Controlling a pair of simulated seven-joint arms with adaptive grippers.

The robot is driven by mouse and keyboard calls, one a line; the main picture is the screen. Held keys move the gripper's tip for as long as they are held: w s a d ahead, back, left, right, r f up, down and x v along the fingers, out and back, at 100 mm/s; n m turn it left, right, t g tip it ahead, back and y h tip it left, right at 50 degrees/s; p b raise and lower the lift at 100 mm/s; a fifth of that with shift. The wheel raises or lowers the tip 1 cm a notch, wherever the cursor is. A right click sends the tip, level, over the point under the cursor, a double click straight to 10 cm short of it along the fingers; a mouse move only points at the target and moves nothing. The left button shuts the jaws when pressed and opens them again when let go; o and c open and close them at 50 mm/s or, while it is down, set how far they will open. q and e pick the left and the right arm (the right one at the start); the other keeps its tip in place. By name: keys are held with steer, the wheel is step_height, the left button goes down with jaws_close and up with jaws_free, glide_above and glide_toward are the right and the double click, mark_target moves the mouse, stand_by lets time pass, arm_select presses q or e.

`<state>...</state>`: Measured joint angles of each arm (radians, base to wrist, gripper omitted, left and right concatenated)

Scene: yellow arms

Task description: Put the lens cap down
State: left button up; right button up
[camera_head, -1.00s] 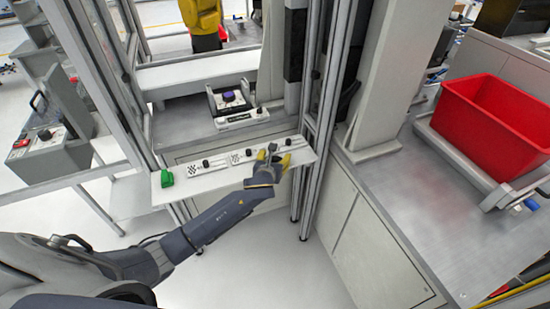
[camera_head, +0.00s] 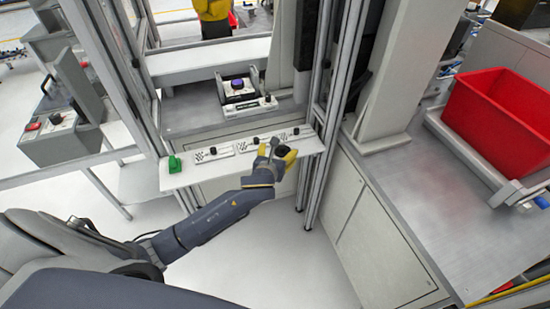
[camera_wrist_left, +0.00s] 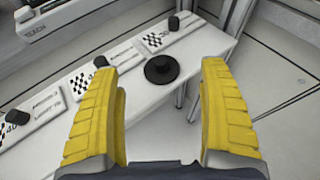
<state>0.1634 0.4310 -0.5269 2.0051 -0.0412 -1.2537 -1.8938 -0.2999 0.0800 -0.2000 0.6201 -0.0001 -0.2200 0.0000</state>
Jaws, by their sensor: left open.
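The lens cap appears to be the black round disc (camera_wrist_left: 162,70) with a raised middle in the left wrist view. It lies flat on the white shelf (camera_wrist_left: 190,60), close to the shelf's near edge. My left gripper (camera_wrist_left: 160,110) is open, with its two yellow fingers apart on either side and nothing between them. The disc lies beyond the fingertips' gap, apart from both fingers. In the head view my left gripper (camera_head: 275,153) is over the shelf's right part and largely hides the disc. My right gripper is not in view.
Several plates with checker patterns and black knobs (camera_wrist_left: 101,61) lie along the shelf beside the disc. A green object (camera_head: 174,163) stands at the shelf's left end. Metal posts (camera_head: 330,110) rise at its right. A red bin (camera_head: 495,110) is far right.

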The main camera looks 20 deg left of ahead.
arm_select(q)
steer(key=shift+a+v, duration=0.25)
steer(key=shift+v, duration=1.9)
steer(key=s+d+f+n+g+h, duration=0.1)
steer(key=d+f+n, duration=0.1)
steer(key=f+n, duration=0.45)
steer(key=s+d+f+n+h, duration=0.2)
steer(key=d+f+n, duration=0.1)
steer(key=f+n, duration=0.3)
steer(key=s+a+f+n+g, duration=0.15)
steer(key=s+f+n, duration=0.3)
steer(key=f, duration=0.75)
steer(key=s+a+f+n+g, duration=0.1)
steer(key=s+f+n+g, duration=0.3)
steer(key=f, duration=0.8)
steer(key=s+a+f+n+g+y, duration=0.1)
steer(key=s+a+f+n+g, duration=0.2)
steer(key=s+f, duration=1.3)
steer(key=s+f+n+g, duration=0.1)
steer(key=s+f+n, duration=0.2)
steer(key=s, duration=1)
steer(key=s+a+f+n+g, duration=0.1)
steer(key=s+f+n, duration=0.2)
steer(key=s, duration=1)
step_height(320, 180, down, 2)
steer(key=shift+f+n, duration=0.1)
steer(key=shift+n, duration=0.3)
